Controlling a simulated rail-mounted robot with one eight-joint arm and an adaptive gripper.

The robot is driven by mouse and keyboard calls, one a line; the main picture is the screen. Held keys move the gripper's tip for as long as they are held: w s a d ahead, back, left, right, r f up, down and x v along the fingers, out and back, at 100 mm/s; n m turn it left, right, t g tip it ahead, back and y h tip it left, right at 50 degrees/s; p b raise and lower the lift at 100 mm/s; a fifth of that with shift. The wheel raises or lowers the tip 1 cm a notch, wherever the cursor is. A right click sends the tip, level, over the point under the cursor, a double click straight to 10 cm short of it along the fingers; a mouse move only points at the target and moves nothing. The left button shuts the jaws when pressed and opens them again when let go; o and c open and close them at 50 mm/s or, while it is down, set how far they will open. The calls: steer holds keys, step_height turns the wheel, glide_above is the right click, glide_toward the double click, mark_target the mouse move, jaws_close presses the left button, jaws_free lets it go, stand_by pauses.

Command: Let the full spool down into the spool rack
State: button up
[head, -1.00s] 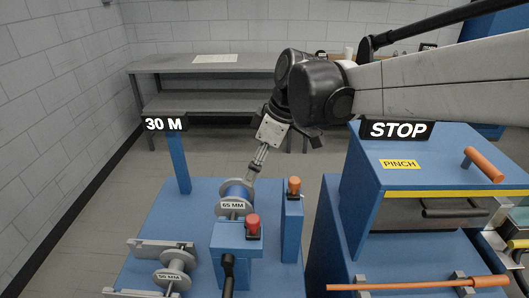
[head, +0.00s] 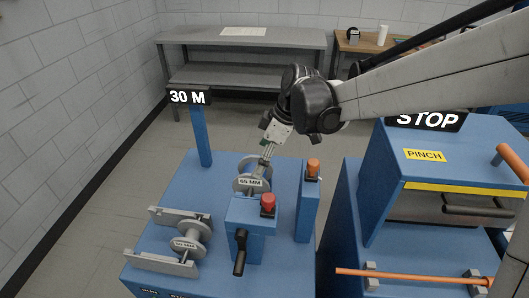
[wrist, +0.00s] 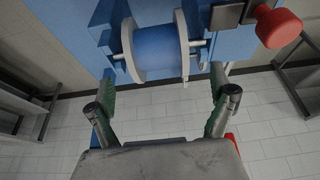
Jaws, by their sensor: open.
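A spool with pale flanges and a blue barrel (wrist: 156,52) sits on its axle at the blue machine. In the head view its near flange shows behind a "65 MM" label (head: 252,183). My gripper (head: 266,160) is at the spool's upper right in the head view. In the wrist view my gripper (wrist: 163,88) is open, with a finger off each side of the spool and no contact seen. A grey rack (head: 160,262) with two rails stands at the left of the blue top. A grey spool (head: 186,243) with a small label lies between its rails.
A red knob (head: 268,203) and an orange knob (head: 313,168) stand close right of the labelled spool. A black lever (head: 240,252) is in front. The "30 M" sign post (head: 200,135) rises behind left. The "STOP" cabinet (head: 420,165) stands right.

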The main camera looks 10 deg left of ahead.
mark_target(252, 169)
steer(key=shift+a+p+x, duration=0.2)
steer(key=shift+p+x, duration=0.2)
steer(key=shift+x, duration=2.35)
steer(key=shift+r, duration=0.1)
steer(key=shift+c, duration=0.2)
steer(key=c, duration=1.6)
steer(key=shift+r, duration=0.15)
